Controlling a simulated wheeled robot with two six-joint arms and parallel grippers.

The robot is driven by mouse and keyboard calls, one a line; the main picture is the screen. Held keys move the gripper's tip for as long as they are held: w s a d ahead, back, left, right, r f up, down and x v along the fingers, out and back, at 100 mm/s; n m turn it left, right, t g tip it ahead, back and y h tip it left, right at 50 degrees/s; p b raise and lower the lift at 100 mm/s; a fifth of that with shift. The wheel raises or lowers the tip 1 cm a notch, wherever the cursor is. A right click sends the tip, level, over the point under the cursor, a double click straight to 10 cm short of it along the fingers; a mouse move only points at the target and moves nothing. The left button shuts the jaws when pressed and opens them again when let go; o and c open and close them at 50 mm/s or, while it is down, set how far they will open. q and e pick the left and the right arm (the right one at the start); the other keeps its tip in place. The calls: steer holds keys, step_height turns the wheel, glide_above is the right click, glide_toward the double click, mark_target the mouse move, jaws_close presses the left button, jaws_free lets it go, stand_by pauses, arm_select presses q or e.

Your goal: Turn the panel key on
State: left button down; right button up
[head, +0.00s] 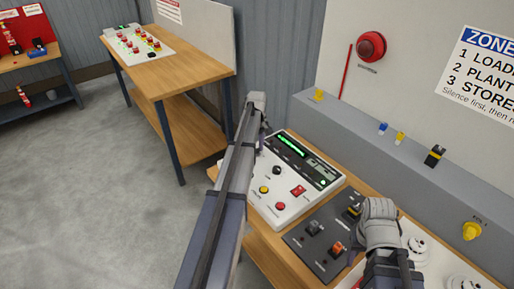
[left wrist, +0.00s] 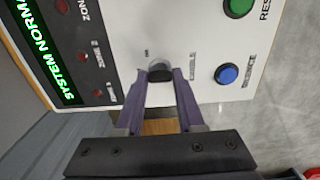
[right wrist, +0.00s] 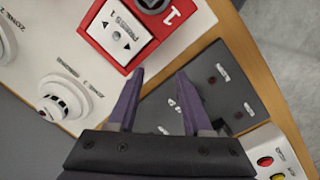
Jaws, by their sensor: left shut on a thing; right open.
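The white fire panel (head: 288,208) lies on the wooden bench, its green screen (left wrist: 38,45) reading "SYSTEM NORM…" in the left wrist view. The panel key (left wrist: 160,70), a small dark round knob, sits near the panel's edge. My left gripper (left wrist: 161,78) is shut on the key, one purple finger on each side. In the head view my left arm covers the panel's left edge and hides the key. My right gripper (right wrist: 160,72) is open and empty above the dark switch plate (right wrist: 235,75), beside a red call point (right wrist: 120,35).
The dark plate with levers (head: 318,235) and white detectors (head: 415,243) lie right of the panel. A grey ledge (head: 350,125) with small coloured parts runs behind, under a red wall bell (head: 371,46). Another wooden table (head: 190,70) stands at the back left. The grey floor is clear.

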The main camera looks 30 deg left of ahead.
stand_by(0.4)
arm_select(q)
steer(key=m, duration=0.5)
steer(key=shift+m, duration=0.4)
steer(key=m, duration=0.6)
steer(key=shift+m, duration=0.3)
steer(key=c, duration=0.5)
jaws_free()
steer(key=shift+r, duration=0.1)
